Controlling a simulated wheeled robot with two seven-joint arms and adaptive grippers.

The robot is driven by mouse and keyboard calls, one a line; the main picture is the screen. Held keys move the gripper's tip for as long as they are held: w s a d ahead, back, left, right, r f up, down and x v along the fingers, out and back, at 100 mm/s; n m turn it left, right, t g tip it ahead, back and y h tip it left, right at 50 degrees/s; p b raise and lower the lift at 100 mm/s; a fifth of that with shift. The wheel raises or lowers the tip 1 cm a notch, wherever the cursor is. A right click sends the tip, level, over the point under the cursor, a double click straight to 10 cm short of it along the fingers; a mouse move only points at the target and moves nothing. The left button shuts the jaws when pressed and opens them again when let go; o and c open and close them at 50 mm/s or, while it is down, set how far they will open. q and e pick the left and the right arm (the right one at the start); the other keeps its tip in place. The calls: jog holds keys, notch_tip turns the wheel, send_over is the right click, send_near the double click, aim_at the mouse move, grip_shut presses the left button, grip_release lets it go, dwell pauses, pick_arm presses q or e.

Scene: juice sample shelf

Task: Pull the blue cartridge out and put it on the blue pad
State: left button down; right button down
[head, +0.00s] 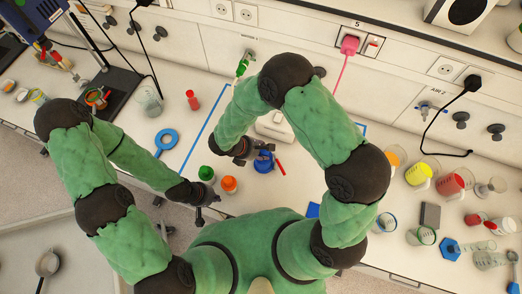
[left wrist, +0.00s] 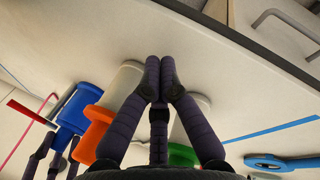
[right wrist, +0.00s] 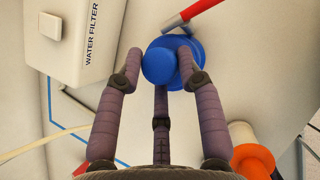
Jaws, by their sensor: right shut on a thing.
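The blue cartridge (head: 264,162) stands in front of the white water filter box (head: 272,126), with a red handle (head: 280,168) beside it. In the right wrist view its round blue top (right wrist: 158,66) is between the fingers of my right gripper (head: 250,154), which is shut on it. It also shows in the left wrist view (left wrist: 80,108). I cannot tell whether its lower end is seated. A blue pad (head: 313,210) shows partly behind my right arm. My left gripper (left wrist: 160,68) is shut and empty, near the orange cartridge (head: 229,184) and green cartridge (head: 206,173).
A blue ring-shaped tool (head: 167,139) lies on the counter at left, near a red bottle (head: 193,100). Cups of coloured liquid, such as a yellow one (head: 418,174), crowd the right side. A grey block (head: 430,215) stands there too. Blue tape lines mark the counter.

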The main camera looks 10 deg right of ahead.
pick_arm(q)
jog(key=shift+r, duration=0.2)
pick_arm(e)
jog(key=shift+s+d+r, duration=0.1)
jog(key=shift+s+r, duration=0.05)
jog(key=shift+r, duration=0.35)
dwell(0.3)
pick_arm(q)
jog(key=shift+r+p, duration=0.1)
jog(key=shift+p, duration=0.2)
pick_arm(e)
jog(key=shift+r, duration=0.1)
